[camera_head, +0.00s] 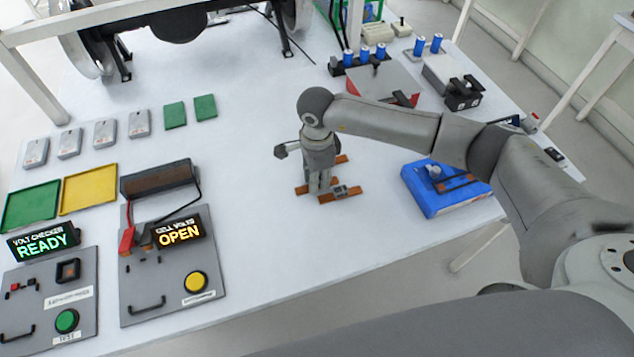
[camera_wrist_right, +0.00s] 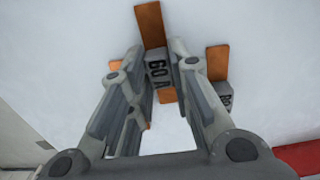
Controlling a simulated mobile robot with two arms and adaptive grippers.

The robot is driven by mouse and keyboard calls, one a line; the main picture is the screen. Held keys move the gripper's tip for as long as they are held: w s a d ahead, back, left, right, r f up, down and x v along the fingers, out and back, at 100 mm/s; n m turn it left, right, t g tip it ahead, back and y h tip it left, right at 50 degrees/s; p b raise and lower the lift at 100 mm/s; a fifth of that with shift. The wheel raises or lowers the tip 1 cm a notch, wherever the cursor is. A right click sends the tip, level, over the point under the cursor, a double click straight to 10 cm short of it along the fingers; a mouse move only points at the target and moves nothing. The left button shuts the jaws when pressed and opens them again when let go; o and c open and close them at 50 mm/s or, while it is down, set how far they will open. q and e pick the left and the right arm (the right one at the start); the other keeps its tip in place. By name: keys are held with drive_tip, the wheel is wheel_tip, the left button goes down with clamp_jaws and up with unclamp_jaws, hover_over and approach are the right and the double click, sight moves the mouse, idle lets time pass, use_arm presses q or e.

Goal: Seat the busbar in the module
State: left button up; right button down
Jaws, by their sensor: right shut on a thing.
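My right gripper (camera_head: 318,186) points down at the table's middle. In the right wrist view its fingers (camera_wrist_right: 165,90) close around a grey block marked 60 A (camera_wrist_right: 158,70) with copper strips at its ends, the likely busbar. A second similar piece lies close beside it, with a copper strip (camera_wrist_right: 217,62) and a partly hidden marked block (camera_wrist_right: 222,95); it also shows in the head view (camera_head: 340,192). Contact with the table under the held piece is hidden. I cannot tell which thing is the module; a blue tray (camera_head: 430,207) holding a copper-coloured part lies right. My left gripper is out of view.
A panel reading OPEN (camera_head: 178,234) and one reading READY (camera_head: 42,241) stand front left. Green (camera_head: 32,207) and yellow (camera_head: 88,190) trays lie behind them. Blue cells in a black holder (camera_head: 362,62) stand at the back.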

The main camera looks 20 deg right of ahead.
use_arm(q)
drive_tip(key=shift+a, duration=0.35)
use_arm(e)
drive_tip(key=shift+r, duration=0.1)
